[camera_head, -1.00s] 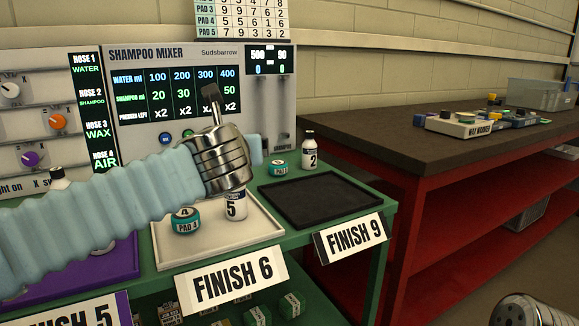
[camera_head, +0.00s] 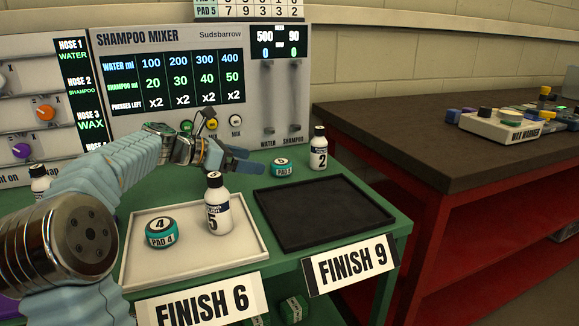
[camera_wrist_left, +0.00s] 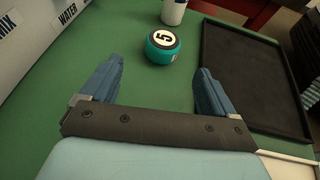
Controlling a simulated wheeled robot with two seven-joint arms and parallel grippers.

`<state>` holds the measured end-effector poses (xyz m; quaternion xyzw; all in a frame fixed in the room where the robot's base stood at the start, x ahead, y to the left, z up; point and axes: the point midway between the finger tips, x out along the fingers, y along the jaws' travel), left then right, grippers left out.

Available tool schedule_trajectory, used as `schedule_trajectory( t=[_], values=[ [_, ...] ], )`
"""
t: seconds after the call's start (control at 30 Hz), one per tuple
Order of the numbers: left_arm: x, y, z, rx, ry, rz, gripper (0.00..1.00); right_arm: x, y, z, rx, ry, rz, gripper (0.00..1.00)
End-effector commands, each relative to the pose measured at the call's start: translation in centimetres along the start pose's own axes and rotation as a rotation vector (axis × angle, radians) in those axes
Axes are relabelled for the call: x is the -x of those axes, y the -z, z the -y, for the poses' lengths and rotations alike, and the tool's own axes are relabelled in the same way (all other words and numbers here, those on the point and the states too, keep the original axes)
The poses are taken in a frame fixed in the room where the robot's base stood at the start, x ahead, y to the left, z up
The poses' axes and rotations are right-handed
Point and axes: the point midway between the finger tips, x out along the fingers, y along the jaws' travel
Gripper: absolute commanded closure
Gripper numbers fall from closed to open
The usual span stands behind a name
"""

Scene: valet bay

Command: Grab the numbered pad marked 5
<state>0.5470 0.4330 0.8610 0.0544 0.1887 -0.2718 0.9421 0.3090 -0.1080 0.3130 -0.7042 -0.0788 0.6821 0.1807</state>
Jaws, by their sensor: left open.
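The numbered pad marked 5 (camera_head: 281,168) is a small teal puck with a white top. It stands on the green bench behind the black tray. In the left wrist view the pad (camera_wrist_left: 163,46) shows its 5 beyond the fingertips, near the middle. My left gripper (camera_head: 242,160) is open and empty, with blue fingers pointing toward the pad from its left. In the left wrist view the gripper (camera_wrist_left: 160,78) has its fingers spread wide, with bare green bench between them. The pad is apart from the fingers. My right gripper is not in view.
A white bottle marked 2 (camera_head: 319,149) stands close to the right of pad 5. The black tray (camera_head: 325,212) is empty. A white tray (camera_head: 190,262) holds pad 4 (camera_head: 161,232) and a bottle marked 5 (camera_head: 218,205). The mixer panel (camera_head: 175,75) rises behind.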

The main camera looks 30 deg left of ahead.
Motion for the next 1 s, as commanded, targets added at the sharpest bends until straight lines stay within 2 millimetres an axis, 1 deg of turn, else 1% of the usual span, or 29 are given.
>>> schedule_trajectory(
  t=[0.03,0.13,0.2,0.37,0.63,0.73,0.93,0.97,1.0],
  values=[
    [-1.3,0.0,0.1,0.0,0.005,0.001,0.11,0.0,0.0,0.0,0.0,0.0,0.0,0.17],
    [-3.2,-0.1,0.1,-0.001,0.003,0.001,0.11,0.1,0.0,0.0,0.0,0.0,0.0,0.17],
    [-4.2,-0.1,0.1,0.0,0.003,0.001,0.11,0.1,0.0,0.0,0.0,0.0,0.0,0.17],
    [-5.4,-0.2,0.1,0.0,0.002,0.003,0.11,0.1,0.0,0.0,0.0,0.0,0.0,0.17],
    [-9.5,-0.7,0.5,0.0,0.003,0.002,0.11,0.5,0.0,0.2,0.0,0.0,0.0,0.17],
    [-10.2,-0.7,0.5,0.0,0.001,0.003,0.11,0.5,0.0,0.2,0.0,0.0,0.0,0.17],
    [-10.3,-0.7,0.5,-0.001,-0.001,0.003,0.11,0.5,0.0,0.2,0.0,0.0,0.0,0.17],
    [-10.3,-0.7,0.5,-0.001,-0.001,0.003,0.13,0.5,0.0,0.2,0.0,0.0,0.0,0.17],
    [-10.3,-0.7,0.5,-0.001,-0.001,0.003,0.19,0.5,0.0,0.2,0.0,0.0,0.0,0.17]
  ],
)
